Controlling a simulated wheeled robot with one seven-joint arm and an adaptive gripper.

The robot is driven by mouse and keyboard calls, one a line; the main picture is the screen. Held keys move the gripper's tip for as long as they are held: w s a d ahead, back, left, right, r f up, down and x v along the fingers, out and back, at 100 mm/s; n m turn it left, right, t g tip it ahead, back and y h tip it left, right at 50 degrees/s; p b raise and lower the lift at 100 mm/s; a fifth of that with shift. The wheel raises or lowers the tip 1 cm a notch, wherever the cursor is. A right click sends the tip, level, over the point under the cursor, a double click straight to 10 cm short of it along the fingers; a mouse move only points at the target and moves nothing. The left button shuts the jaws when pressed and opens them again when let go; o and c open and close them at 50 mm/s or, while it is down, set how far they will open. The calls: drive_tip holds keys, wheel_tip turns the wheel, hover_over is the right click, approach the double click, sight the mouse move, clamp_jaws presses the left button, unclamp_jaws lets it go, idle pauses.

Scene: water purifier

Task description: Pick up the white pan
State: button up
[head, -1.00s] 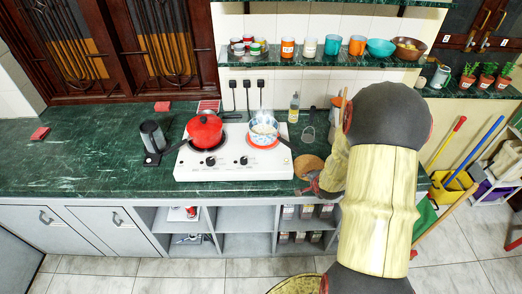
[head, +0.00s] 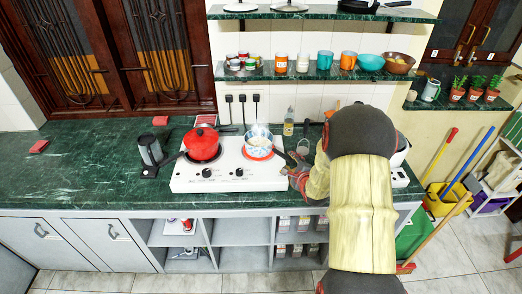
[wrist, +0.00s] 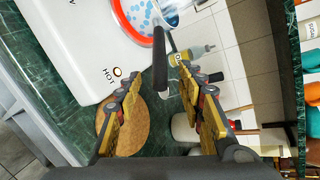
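The white pan (head: 260,146), patterned in blue, sits on the right burner of the white stove (head: 186,181). In the wrist view the pan (wrist: 146,14) is partly cut off at the top edge. Its black handle (wrist: 160,60) points down toward my gripper (wrist: 162,84). My gripper is open, with a finger on each side of the handle's end; I cannot tell whether either finger touches it. In the head view my gripper (head: 296,172) is at the stove's right side, partly hidden by my arm.
A red pot (head: 202,147) stands on the left burner, with a dark kettle (head: 150,152) farther left. A round brown board (wrist: 122,126) lies below my gripper. A bottle (head: 288,122) stands behind the pan. The left counter is mostly clear.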

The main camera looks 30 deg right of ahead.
drive_tip(key=shift+x, duration=1.55)
drive_tip(key=shift+c, duration=1.4)
clamp_jaws()
